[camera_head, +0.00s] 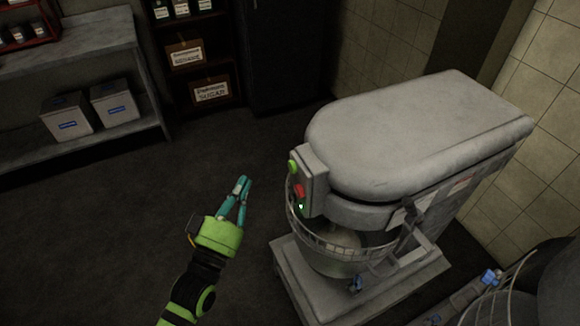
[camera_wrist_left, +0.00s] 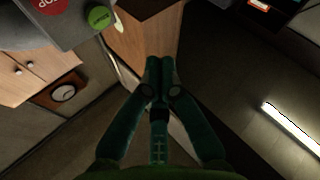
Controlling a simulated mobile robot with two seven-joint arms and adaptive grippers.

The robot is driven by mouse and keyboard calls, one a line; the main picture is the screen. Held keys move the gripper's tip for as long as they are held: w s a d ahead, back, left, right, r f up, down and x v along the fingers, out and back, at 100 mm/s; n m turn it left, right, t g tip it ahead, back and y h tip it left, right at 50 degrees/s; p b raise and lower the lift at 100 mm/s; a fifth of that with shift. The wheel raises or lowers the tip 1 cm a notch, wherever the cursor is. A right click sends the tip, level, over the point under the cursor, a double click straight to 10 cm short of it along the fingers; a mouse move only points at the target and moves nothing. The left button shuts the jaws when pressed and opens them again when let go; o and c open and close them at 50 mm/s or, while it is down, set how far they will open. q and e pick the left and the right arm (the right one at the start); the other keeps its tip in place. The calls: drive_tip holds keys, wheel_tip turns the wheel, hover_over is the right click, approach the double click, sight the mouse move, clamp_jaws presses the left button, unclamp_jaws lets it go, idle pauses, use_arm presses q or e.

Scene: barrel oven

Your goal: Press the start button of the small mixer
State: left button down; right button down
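A grey mixer (camera_head: 400,140) stands right of centre in the head view. Its control box (camera_head: 316,178) on the front left carries a green button (camera_head: 293,167) above a red button (camera_head: 299,190). A small green light (camera_head: 301,207) glows below them. In the left wrist view the green button (camera_wrist_left: 101,17) and the red button (camera_wrist_left: 46,6) show at the top left. My left gripper (camera_head: 243,181) is left of the control box, apart from it. Its fingertips (camera_wrist_left: 159,62) are together with nothing between them. My right gripper is not in view.
A wire guard (camera_head: 335,248) curves around the mixer's bowl (camera_head: 335,262). A metal shelf (camera_head: 70,50) with white boxes (camera_head: 113,102) stands at the far left. A dark rounded vessel (camera_head: 560,285) is at the lower right. The floor left of the mixer is clear.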

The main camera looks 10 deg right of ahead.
sight(292, 167)
use_arm(q)
drive_tip(key=w+d+b, duration=0.1)
drive_tip(key=w+d, duration=0.1)
drive_tip(key=d, duration=0.5)
drive_tip(key=shift+w, duration=0.15)
drive_tip(key=shift+d, duration=0.15)
idle(1.2)
drive_tip(key=shift+w+d, duration=0.1)
drive_tip(key=shift+d, duration=0.2)
